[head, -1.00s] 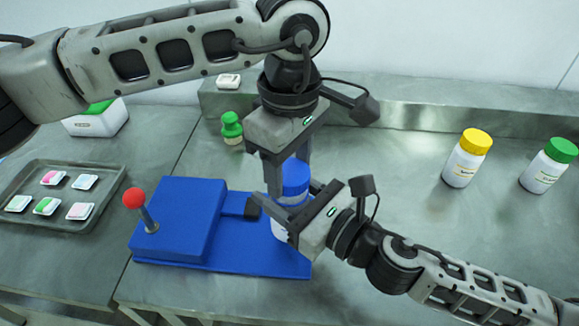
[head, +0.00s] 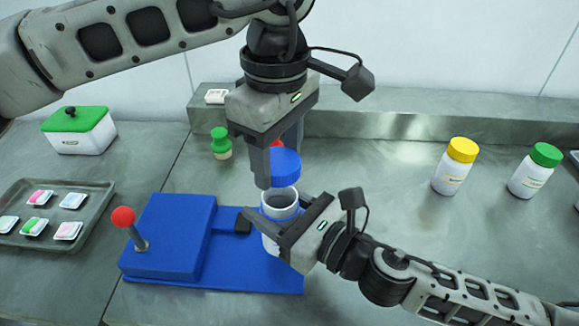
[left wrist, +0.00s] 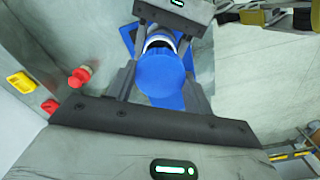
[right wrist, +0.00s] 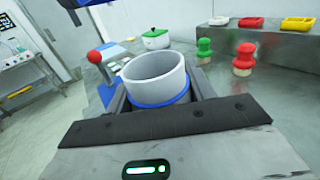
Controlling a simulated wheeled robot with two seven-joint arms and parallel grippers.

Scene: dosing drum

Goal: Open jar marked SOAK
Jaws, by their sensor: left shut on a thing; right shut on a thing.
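The jar (head: 275,243) is a white, open-topped jar standing on the blue base plate; any marking on it is not readable. My right gripper (head: 285,224) is shut around its body, and its empty-looking open mouth shows in the right wrist view (right wrist: 155,72). The blue lid (head: 284,168) is off the jar. My left gripper (head: 277,172) is shut on it and holds it just above the mouth, slightly tilted. The lid's top also shows between the fingers in the left wrist view (left wrist: 160,75).
A blue press (head: 170,235) with a red-knobbed lever (head: 123,217) stands left of the jar. A yellow-capped jar (head: 452,172) and a green-capped jar (head: 535,172) stand right. A green-knobbed stamp (head: 221,144) stands behind. A tray (head: 95,215) of packets lies left.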

